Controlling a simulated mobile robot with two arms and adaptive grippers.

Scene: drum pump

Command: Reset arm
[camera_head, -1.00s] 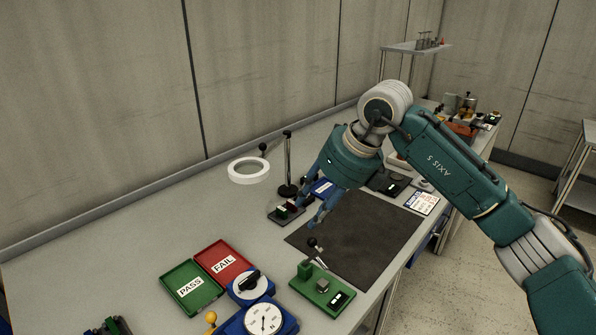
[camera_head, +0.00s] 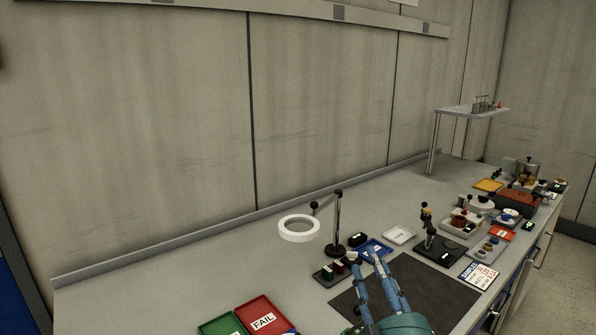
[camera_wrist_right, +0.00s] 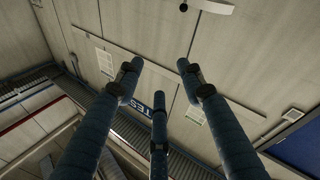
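My right gripper (camera_head: 363,256) rises from the bottom of the head view, its blue fingers pointing up in front of the bench and the dark mat (camera_head: 440,290). In the right wrist view the gripper (camera_wrist_right: 158,76) shows three fingers spread apart with nothing between them. Beyond the fingertips there I see the wall and ceiling area, with no object close. Most of the right arm is out of the head view. My left gripper does not show.
A ring magnifier (camera_head: 299,238) on a stand is left of the fingers. A red FAIL tray (camera_head: 264,318) and a green tray (camera_head: 222,325) are at the lower left. A blue tray (camera_head: 385,252) and a black fixture (camera_head: 440,250) lie beyond. The left bench surface is clear.

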